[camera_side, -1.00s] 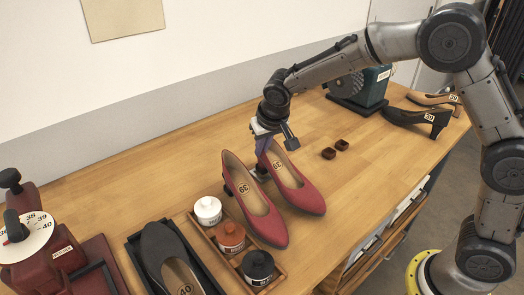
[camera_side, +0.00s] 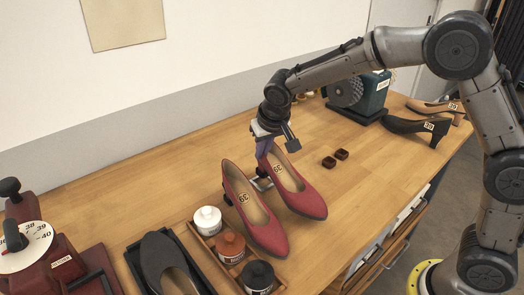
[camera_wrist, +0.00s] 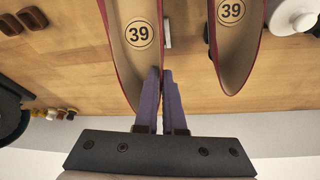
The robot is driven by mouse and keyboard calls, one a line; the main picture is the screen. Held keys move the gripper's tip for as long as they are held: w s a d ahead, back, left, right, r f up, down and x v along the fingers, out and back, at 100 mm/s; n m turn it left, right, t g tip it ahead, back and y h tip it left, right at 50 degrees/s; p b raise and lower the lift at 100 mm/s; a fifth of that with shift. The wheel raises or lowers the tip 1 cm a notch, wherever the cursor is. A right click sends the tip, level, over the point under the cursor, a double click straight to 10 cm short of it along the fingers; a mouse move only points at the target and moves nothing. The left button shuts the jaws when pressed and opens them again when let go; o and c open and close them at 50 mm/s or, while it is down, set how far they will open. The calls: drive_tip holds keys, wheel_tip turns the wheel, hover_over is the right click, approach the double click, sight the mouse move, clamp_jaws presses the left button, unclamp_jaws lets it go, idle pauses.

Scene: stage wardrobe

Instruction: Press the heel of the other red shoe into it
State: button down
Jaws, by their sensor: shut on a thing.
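Two red pumps marked 39 stand side by side on the wooden bench, toes toward the viewer in the side view. My gripper (camera_side: 266,148) is at the back of the right-hand red shoe (camera_side: 306,203), which shows at the left in the wrist view (camera_wrist: 126,62). Its purple fingers (camera_wrist: 165,98) are shut on that shoe's back end. The left-hand red shoe (camera_side: 268,236) is free of the gripper; it is at the right in the wrist view (camera_wrist: 234,62). A small light metal piece (camera_side: 262,184) shows between the shoes. The held shoe's heel is mostly hidden.
Two brown blocks (camera_side: 335,158) lie right of the shoes. A tray of white, orange and black jars (camera_side: 231,247) and a dark shoe (camera_side: 166,265) are at the front left. A dial device (camera_side: 30,246), a green machine (camera_side: 369,93) and other pumps (camera_side: 423,126) stand further out.

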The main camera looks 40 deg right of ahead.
drive_tip(key=d, duration=1.1)
idle(0.8)
drive_tip(key=shift+f, duration=1.65)
idle(0.7)
drive_tip(key=c, duration=0.9)
unclamp_jaws()
drive_tip(key=shift+c, duration=0.2)
